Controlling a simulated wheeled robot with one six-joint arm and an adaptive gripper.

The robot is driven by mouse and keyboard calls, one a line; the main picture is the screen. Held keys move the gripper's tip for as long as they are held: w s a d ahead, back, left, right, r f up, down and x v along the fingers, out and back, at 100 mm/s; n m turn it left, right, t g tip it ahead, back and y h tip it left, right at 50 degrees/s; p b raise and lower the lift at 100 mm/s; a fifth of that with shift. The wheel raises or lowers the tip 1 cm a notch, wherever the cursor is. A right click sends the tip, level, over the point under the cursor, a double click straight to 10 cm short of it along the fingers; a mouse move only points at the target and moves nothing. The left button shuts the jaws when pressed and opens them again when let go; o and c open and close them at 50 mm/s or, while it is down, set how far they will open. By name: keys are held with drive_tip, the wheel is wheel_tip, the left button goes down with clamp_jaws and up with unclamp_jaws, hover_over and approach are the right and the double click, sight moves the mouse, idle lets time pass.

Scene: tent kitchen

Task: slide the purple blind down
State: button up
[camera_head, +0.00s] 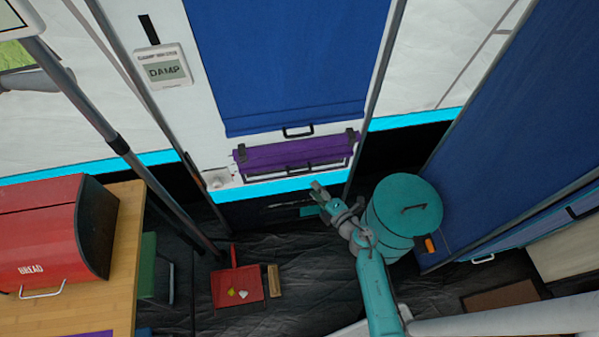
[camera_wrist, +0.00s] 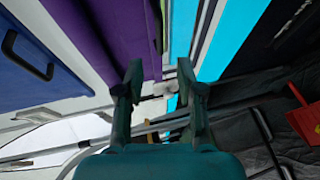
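The purple blind (camera_head: 290,156) is gathered in a short band below a large blue blind, with a dark handle along its lower edge. In the wrist view the purple blind (camera_wrist: 112,35) runs down from the top, left of centre. My gripper (camera_head: 317,197) is teal and lies just below the blind's right half in the head view. In the wrist view my gripper (camera_wrist: 161,78) has its two fingers apart with nothing held between them. The left finger overlaps the blind's edge in the picture; whether it touches cannot be told.
The blue blind (camera_head: 285,60) with its own handle hangs above. A teal lidded bin (camera_head: 385,232) stands close to my arm. A red dustpan (camera_head: 238,287) lies on the dark floor. A wooden table with a red bread box (camera_head: 45,232) is at left. Metal poles cross the left side.

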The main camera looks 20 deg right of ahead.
sight(299, 172)
drive_tip(key=x, duration=1)
drive_tip(key=shift+w, duration=0.35)
clamp_jaws()
